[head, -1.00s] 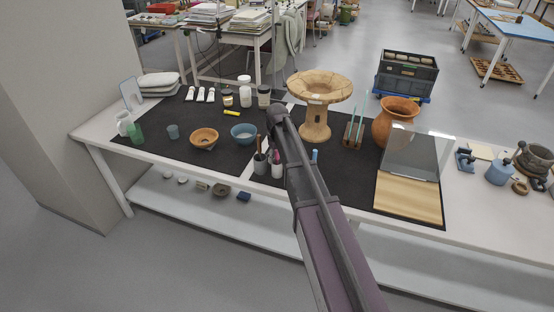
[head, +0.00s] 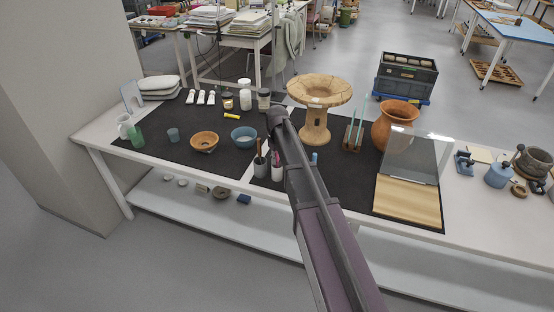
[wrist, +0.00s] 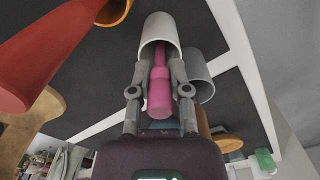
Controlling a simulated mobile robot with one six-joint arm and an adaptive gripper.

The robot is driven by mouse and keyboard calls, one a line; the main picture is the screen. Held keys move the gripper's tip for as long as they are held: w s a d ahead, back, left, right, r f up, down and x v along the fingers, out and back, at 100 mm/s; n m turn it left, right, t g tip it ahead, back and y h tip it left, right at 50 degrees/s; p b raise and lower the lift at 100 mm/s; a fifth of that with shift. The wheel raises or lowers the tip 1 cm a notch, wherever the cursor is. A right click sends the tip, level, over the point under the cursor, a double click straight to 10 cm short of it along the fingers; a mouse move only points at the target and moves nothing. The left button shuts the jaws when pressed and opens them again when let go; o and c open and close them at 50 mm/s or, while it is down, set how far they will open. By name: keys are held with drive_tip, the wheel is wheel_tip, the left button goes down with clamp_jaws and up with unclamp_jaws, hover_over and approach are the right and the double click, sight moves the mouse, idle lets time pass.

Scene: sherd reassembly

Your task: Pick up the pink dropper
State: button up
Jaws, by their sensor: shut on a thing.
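The pink dropper (wrist: 158,92) lies between the two fingers of my gripper (wrist: 158,72) in the wrist view, with a finger pressed on each side. Its far end goes into the mouth of a pale cup (wrist: 161,28). In the head view a little of the pink dropper (head: 276,159) shows above the white cup (head: 277,174), and my arm partly hides that spot. I cannot tell how deep the dropper sits in the cup.
A grey cup (head: 260,169) with brown-handled tools stands close beside the white cup. A blue bowl (head: 243,137), an orange bowl (head: 204,142), a wooden stand (head: 315,125) and an orange vase (head: 395,125) are on the dark mat.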

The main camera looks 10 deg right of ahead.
drive_tip(key=shift+r+p, duration=4.4)
drive_tip(key=shift+r, duration=0.15)
drive_tip(key=shift+s, duration=0.1)
